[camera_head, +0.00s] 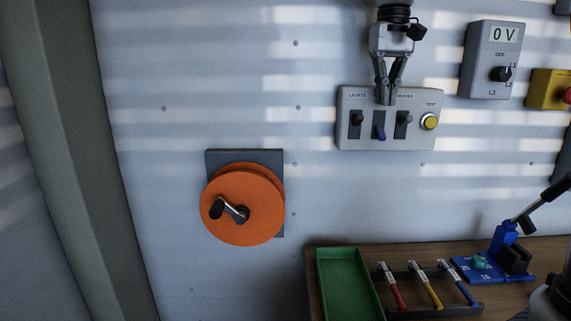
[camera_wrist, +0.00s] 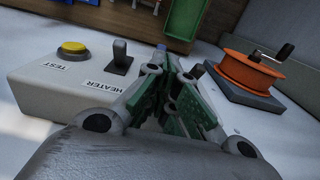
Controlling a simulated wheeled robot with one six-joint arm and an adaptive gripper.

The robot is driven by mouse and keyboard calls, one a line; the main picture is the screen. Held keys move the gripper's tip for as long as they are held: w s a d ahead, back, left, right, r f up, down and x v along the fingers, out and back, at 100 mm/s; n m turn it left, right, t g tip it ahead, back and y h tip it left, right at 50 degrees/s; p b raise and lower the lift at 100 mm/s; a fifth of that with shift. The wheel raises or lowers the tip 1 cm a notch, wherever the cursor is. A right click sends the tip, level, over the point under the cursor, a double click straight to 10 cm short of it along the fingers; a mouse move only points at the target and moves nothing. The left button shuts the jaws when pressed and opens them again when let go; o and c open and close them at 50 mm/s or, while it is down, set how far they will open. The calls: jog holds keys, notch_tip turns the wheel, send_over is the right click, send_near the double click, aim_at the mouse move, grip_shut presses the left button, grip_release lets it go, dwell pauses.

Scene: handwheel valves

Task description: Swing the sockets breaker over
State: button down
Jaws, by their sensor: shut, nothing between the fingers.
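The grey breaker panel (camera_head: 343,143) is on the wall in the head view, with LIGHTS, HEATER and TEST labels showing. The middle breaker, with a blue lever (camera_head: 379,132), has its label hidden behind my gripper; I take it as the sockets breaker. Its lever sits low in its slot, while the dark LIGHTS lever (camera_head: 357,118) and HEATER lever (camera_head: 404,117) sit high. My gripper (camera_head: 387,99) is shut and empty, just above the blue lever; whether they touch I cannot tell. In the wrist view my gripper (camera_wrist: 180,82) hides most of the middle breaker.
A yellow TEST button (camera_head: 429,121) is at the panel's right. A meter box (camera_head: 490,75) reading 0 V and a yellow box (camera_head: 546,92) with a red button are further right. An orange wheel (camera_head: 247,222) is lower left. A green tray (camera_head: 345,285) is on the bench below.

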dwell(0.4)
jog(key=shift+r, duration=2.5)
notch_tip(320, 180, up, 7)
jog(key=s+d+f+t, duration=0.1)
jog(key=s+d+f, duration=0.4)
jog(key=f, duration=0.5)
jog(key=s+d+f+t, duration=0.2)
jog(key=s+d+f, duration=0.3)
jog(key=s+f, duration=0.4)
jog(key=s+d+f+t, duration=0.1)
jog(key=s+d+f, duration=0.4)
jog(key=f, duration=0.6)
jog(key=s, duration=0.2)
jog(key=shift+s, duration=0.35)
